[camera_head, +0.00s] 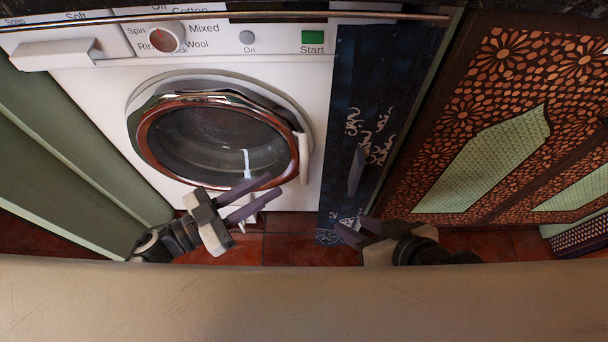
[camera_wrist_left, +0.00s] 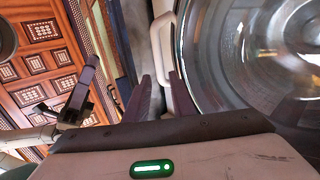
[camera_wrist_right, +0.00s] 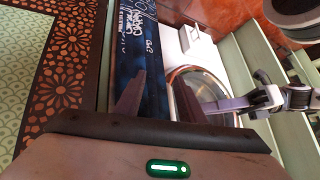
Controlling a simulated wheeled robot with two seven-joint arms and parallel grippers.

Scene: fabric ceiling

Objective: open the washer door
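The white washer (camera_head: 95,105) stands ahead, with its round door (camera_head: 150,150) of dark glass in a copper and chrome ring. The door appears closed. A white handle (camera_head: 304,158) is on the door's right edge. My left gripper (camera_head: 276,185) is open just below and left of the handle in the head view. In the left wrist view the handle (camera_wrist_left: 176,70) lies ahead of the gap between the open fingers; contact cannot be told. My right gripper (camera_head: 354,228) is open and empty, low in front of the dark blue panel; the door (camera_wrist_right: 203,90) also shows in the right wrist view.
A dark blue panel (camera_head: 350,100) with white script and a handle adjoins the washer on the right. Patterned brown cabinets (camera_head: 440,160) stand further right, green panels (camera_head: 60,150) on the left. A metal rail (camera_head: 270,15) crosses above. Red tiled floor (camera_head: 290,245) lies below.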

